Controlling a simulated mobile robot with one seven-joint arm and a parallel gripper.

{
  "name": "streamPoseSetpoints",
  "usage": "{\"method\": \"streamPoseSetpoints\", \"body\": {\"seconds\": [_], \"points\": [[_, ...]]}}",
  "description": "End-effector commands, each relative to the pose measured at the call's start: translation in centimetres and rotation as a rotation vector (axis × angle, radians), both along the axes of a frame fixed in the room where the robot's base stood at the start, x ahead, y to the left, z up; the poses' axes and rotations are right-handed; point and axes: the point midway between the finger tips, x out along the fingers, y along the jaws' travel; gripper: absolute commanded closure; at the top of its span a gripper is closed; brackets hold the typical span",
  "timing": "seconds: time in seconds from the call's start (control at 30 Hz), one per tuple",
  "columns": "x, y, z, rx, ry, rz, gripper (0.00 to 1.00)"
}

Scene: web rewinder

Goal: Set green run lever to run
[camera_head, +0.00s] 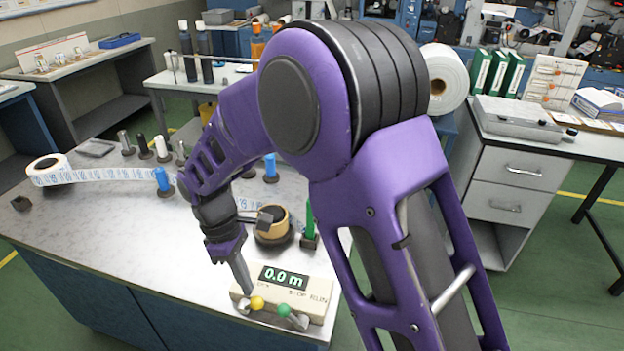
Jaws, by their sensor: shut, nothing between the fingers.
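The control box (313,307) is a beige unit at the front edge of the metal-topped bench, with a display reading 0.0 m. The green-knobbed lever (284,310) sits at the middle of its front, beside a yellow-knobbed lever (257,303) on its left. My gripper (247,291) is shut and empty, pointing down at the left part of the box, close to the yellow knob and left of the green one. I cannot tell whether it touches anything. The label text is too small to read fully.
A brown-cored reel (271,224) and a green upright post (310,222) stand behind the box. A printed web runs from a white roll (48,170) at left past blue-topped rollers (162,181). My purple arm hides the bench's right part. Bare bench (130,240) lies left of my gripper.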

Motion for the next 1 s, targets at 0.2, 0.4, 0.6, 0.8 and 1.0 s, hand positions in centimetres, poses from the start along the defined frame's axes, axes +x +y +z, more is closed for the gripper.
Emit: {"method": "streamPoseSetpoints", "body": {"seconds": [0.2,0.4,0.6,0.8,1.0], "points": [[-0.1,0.2,2.8,-0.012,-0.017,0.077,1.0],[-0.3,0.2,2.7,-0.02,-0.012,0.09,1.0],[-0.2,0.2,2.6,-0.019,-0.011,0.089,1.0],[-0.5,-0.3,0.9,-0.02,-0.009,0.088,1.0],[-1.0,-1.3,-2.7,-0.021,-0.008,0.089,1.0]]}}
